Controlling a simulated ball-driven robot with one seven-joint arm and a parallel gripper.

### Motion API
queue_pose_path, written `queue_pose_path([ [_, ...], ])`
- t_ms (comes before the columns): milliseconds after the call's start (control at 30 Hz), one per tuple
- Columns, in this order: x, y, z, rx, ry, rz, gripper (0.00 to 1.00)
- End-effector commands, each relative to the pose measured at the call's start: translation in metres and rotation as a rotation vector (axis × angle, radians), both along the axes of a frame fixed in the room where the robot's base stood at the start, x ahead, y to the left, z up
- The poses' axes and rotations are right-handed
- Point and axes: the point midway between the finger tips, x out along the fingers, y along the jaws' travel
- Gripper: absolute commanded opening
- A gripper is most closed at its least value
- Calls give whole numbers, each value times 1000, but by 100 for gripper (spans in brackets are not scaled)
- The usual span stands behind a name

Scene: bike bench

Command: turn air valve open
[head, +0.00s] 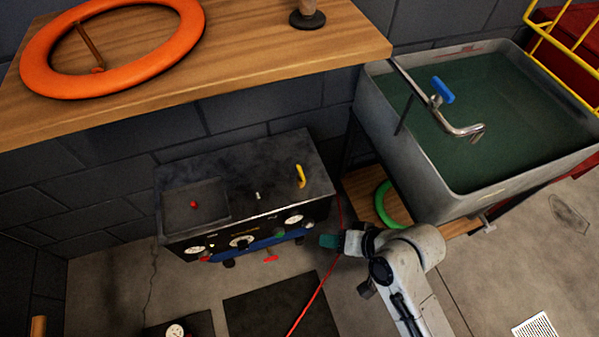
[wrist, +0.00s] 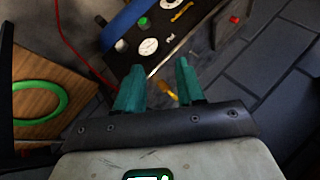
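A black box-shaped air unit (head: 253,186) stands on the floor against the wall, with gauges and a blue bar along its front. A yellow lever handle (head: 300,176) stands up at the right end of its top. A small red handle (head: 271,259) shows low at its front. I cannot tell for sure which of these is the air valve. My gripper (head: 329,241) is just right of the unit's front right corner, apart from both handles. In the wrist view its teal fingers (wrist: 158,84) are spread and empty. The yellow handle (wrist: 168,91) shows beyond and between them, partly hidden.
A wooden bench (head: 230,55) with an orange ring (head: 110,77) overhangs behind the unit. A grey sink (head: 440,185) with a blue-handled tap (head: 442,90) stands right. A red hose (head: 318,290) crosses the floor near my gripper. A dark mat (head: 282,308) lies in front.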

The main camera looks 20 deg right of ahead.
Motion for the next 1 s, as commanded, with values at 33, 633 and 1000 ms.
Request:
queue_pose_path([
  [33, 19, 15, -14, 127, -39, -71, 38],
  [633, 154, 9, -54, 1885, 2, -1165, 38],
  [1000, 169, -11, -74, 2127, 35, -1346, 38],
])
